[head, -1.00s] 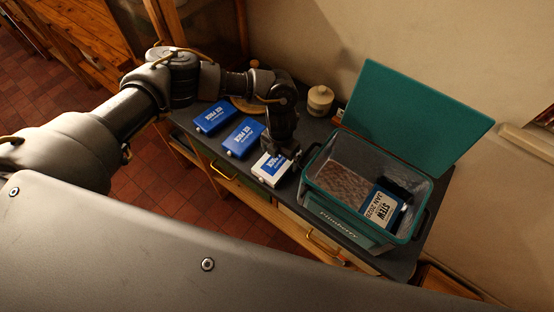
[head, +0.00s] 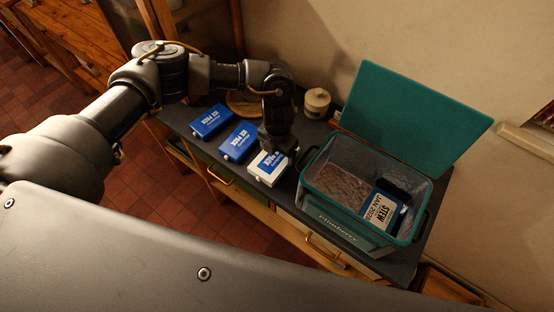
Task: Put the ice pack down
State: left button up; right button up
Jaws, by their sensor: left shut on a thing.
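My left gripper (head: 281,148) is shut on a white ice pack with a blue label (head: 267,168). The gripper points down, and its fingers are partly hidden by its own body. The held pack lies flat at the counter (head: 215,155), close to the left side of the teal cooler. I cannot tell whether it touches the surface. Two blue ice packs lie to its left, a nearer one (head: 238,142) and a farther one (head: 212,120). My right gripper is not in view.
The teal cooler (head: 340,221) stands open with its lid (head: 412,115) raised. Inside are a box labelled stew (head: 382,212), a brown textured block (head: 340,184) and a dark item. A lidded jar (head: 317,102) and a round wooden board (head: 243,105) are at the back.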

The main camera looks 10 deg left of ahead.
aim_at(278, 154)
pick_arm(q)
notch_tip(278, 154, up, 7)
jog(key=shift+f+b, duration=0.15)
jog(key=shift+b, duration=0.65)
